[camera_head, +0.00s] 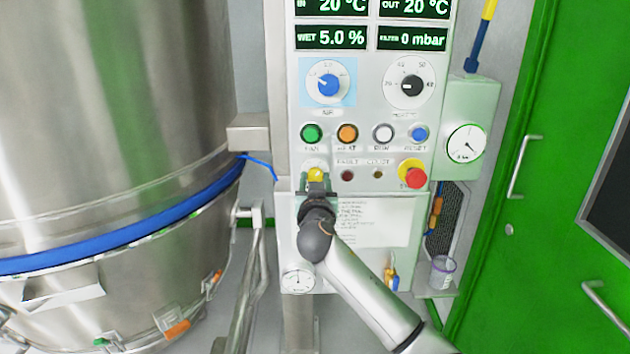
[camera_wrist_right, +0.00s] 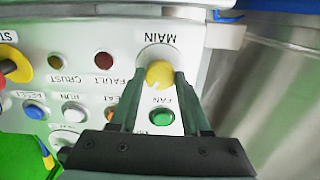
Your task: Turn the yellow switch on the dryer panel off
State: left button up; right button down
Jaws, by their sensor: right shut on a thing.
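The dryer panel (camera_head: 365,115) is a light grey upright box with displays, knobs and buttons. The yellow switch (camera_head: 315,173) sits at its lower left. In the right wrist view the yellow switch (camera_wrist_right: 159,74) is a round knob below the word MAIN, which appears upside down. My right gripper (camera_head: 316,184) is at the switch from below, its fingers shut on the knob, one on each side. It also shows in the right wrist view (camera_wrist_right: 160,85). Part of the switch is hidden by the fingers in the head view. My left gripper is not in view.
A red emergency button (camera_head: 413,172) on yellow is at the panel's lower right. Green (camera_head: 311,133), orange (camera_head: 347,133), white and blue buttons sit above the switch. A large steel vessel (camera_head: 110,110) stands left; a green door (camera_head: 540,130) is right.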

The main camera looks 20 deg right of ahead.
jog(key=n+p, duration=0.1)
jog(key=n, duration=0.4)
jog(key=shift+n, duration=0.4)
jog(key=n+p, duration=0.3)
jog(key=n, duration=0.3)
dwell(0.4)
jog(key=shift+c, duration=1.8)
grip_release()
jog(key=b+v, duration=0.1)
jog(key=v, duration=1.1)
jog(key=shift+s, duration=0.3)
